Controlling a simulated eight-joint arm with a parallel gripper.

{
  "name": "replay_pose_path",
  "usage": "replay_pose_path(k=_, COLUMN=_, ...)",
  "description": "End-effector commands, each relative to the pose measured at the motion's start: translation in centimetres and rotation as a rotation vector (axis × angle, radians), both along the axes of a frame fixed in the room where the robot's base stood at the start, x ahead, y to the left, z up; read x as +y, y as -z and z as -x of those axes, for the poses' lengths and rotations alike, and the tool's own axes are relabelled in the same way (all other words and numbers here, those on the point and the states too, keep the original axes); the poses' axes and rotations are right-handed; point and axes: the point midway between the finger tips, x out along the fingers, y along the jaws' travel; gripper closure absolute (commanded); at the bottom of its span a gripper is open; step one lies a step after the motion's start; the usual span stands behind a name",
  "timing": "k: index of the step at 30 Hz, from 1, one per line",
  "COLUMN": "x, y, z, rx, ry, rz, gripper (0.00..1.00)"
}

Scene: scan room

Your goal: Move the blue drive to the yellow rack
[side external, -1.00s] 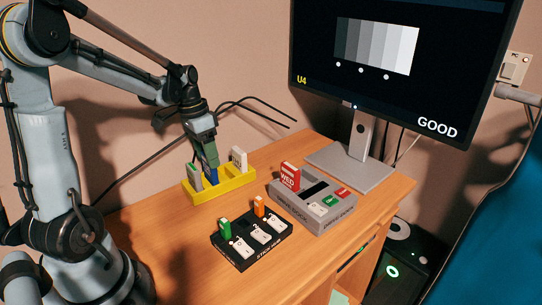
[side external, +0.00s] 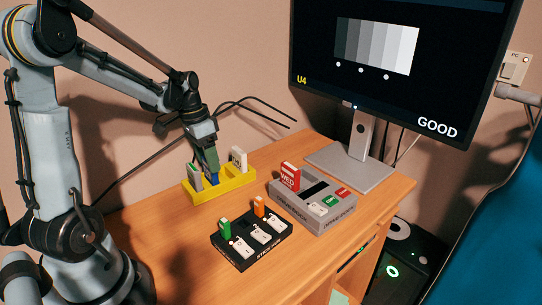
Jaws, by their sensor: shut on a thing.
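The yellow rack (side external: 232,182) sits on the desk, below my gripper. My gripper (side external: 208,156) points down over the rack and is shut on the blue drive (side external: 211,160). The drive is upright at the rack's middle part, and its lower end is at or inside the rack; I cannot tell whether it is seated. A grey and green drive (side external: 194,176) stands in the rack to the left of it. A white drive (side external: 239,159) stands at the right end.
A black stick hub (side external: 240,259) with a green stick (side external: 225,228) and an orange stick (side external: 259,206) is in front. A grey dock (side external: 338,219) with a red WED cartridge (side external: 290,176) is to the right. The monitor (side external: 390,60) stands behind. Bare desk lies at front left.

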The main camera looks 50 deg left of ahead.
Motion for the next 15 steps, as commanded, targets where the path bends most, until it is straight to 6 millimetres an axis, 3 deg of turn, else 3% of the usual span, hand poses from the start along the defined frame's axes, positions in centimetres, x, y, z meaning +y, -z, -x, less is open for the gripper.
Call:
replay_pose_path(k=7, x=0.00, y=0.34, z=0.01, rx=0.000, ry=0.000, rz=0.000, gripper=0.72)
replay_pose_path(k=8, x=-0.01, y=0.36, z=0.00, rx=0.000, ry=0.000, rz=0.000, gripper=0.35)
replay_pose_path(k=13, x=-0.01, y=0.34, z=0.01, rx=0.000, ry=0.000, rz=0.000, gripper=0.09)
replay_pose_path(k=15, x=-0.01, y=0.33, z=0.01, rx=0.000, ry=0.000, rz=0.000, gripper=0.07)
